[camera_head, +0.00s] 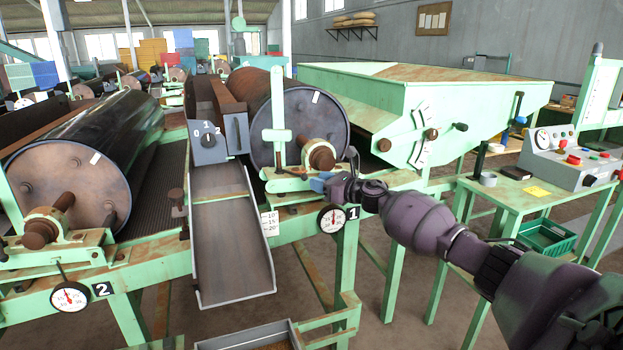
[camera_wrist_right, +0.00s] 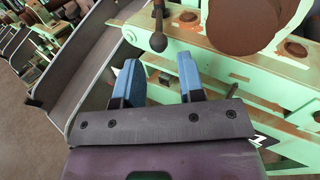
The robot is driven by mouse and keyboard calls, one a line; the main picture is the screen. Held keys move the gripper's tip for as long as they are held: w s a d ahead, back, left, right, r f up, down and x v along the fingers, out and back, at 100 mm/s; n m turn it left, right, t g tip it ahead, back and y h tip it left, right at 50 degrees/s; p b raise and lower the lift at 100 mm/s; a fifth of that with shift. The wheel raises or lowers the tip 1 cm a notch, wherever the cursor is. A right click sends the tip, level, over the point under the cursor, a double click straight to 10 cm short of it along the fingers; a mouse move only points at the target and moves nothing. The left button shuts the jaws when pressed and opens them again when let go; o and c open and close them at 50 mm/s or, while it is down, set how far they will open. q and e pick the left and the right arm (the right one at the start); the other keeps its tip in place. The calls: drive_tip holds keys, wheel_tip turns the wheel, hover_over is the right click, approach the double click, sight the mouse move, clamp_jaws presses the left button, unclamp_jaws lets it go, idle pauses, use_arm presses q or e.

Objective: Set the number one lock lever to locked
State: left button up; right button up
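A short lever with a dark ball knob (camera_wrist_right: 158,42) stands just beyond my right fingertips in the right wrist view; I take it for the number one lock lever. I cannot pick it out surely in the head view. My right gripper (camera_wrist_right: 157,72) has its two blue fingers apart with nothing between them. The knob lies ahead of the gap, apart from the fingers as far as I can tell. In the head view my right gripper (camera_head: 319,184) is at the front of the number one drum (camera_head: 312,118), partly hidden by its own wrist. My left gripper is not in view.
A dial gauge (camera_head: 331,218) and a number one plate (camera_head: 353,213) sit close under my right wrist. A metal chute (camera_head: 232,240) slopes down left of the gripper. The number two drum (camera_head: 75,185) is further left. A control table (camera_head: 530,200) stands right.

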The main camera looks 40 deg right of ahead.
drive_tip(key=v, duration=0.4)
drive_tip(key=shift+s+d, duration=0.1)
drive_tip(key=shift+s, duration=0.2)
idle(0.5)
drive_tip(key=s+a+f+m+h, duration=0.2)
drive_tip(key=s+a+f+m, duration=0.45)
drive_tip(key=m, duration=0.75)
drive_tip(key=s+a+f+m+h, duration=0.2)
drive_tip(key=s+a+f+m, duration=0.2)
drive_tip(key=a+f+m, duration=0.8)
drive_tip(key=s+a+f+m+g, duration=0.2)
drive_tip(key=s+f+m, duration=0.2)
drive_tip(key=s, duration=0.5)
drive_tip(key=s+a+f+m+g, duration=0.2)
drive_tip(key=s+a+f+m, duration=0.1)
drive_tip(key=s, duration=0.6)
drive_tip(key=s+a+f+m+g+h, duration=0.1)
drive_tip(key=s+a+f+m, duration=0.2)
drive_tip(key=s, duration=0.6)
wheel_tip(320, 180, down, 4)
drive_tip(key=m, duration=0.2)
drive_tip(key=shift+m+g, duration=0.4)
